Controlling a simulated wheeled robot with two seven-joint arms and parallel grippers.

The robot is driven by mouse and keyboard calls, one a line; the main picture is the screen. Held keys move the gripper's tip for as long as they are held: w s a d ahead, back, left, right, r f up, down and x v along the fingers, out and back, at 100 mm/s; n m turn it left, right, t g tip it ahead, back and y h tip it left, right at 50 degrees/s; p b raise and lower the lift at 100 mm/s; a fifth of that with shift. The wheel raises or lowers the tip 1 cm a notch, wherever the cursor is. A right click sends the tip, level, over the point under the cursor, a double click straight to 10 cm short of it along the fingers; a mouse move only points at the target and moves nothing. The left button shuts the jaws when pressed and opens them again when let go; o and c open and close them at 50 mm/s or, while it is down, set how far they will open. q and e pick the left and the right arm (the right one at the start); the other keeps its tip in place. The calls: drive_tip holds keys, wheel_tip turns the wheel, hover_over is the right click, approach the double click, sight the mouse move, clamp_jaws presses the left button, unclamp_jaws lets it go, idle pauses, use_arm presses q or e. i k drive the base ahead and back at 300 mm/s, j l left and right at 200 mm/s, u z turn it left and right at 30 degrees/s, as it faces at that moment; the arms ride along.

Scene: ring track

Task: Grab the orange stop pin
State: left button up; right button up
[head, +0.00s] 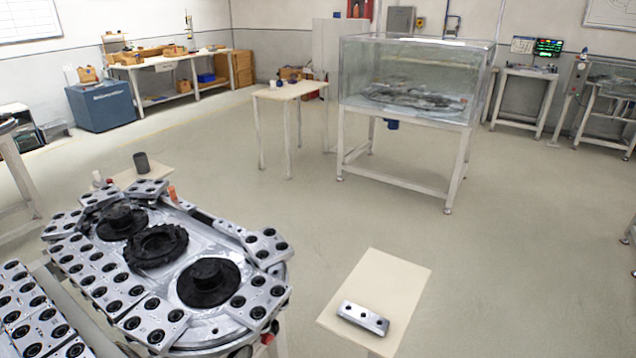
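A small orange upright piece (172,193), which looks like the orange stop pin, stands at the far edge of the ring track (228,245). It is beside the metal blocks on the track's far side. Its lower part is hard to make out at this size. A small red-orange piece (267,339) also shows low on the track's near right side; I cannot tell what it is. Neither of my grippers is in view.
A small stand (385,280) at the right bears a metal block (362,319). A dark cylinder (142,162) stands on a small table behind the track. A glass-cased table (415,110) and a small table (290,90) stand further back. Open floor lies between.

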sight(171, 189)
drive_tip(key=i+l+z, duration=0.1)
drive_tip(key=l, duration=0.2)
drive_tip(key=l+z, duration=0.15)
drive_tip(key=l, duration=0.15)
drive_tip(key=i+l+z, duration=0.3)
drive_tip(key=i+l, duration=0.25)
drive_tip(key=i+l+z, duration=0.15)
drive_tip(key=i+l, duration=0.3)
drive_tip(key=i+l+z, duration=0.2)
drive_tip(key=i+l, duration=0.2)
drive_tip(key=i+l+z, duration=0.2)
drive_tip(key=i, duration=0.4)
drive_tip(key=i+u, duration=0.9)
drive_tip(key=i+l+u, duration=0.25)
drive_tip(key=u, duration=0.2)
drive_tip(key=i+j+u, duration=0.2)
drive_tip(key=u, duration=0.2)
drive_tip(key=i+u, duration=0.8)
drive_tip(key=i+l+u, duration=0.1)
drive_tip(key=i+u, duration=0.3)
drive_tip(key=k, duration=0.05)
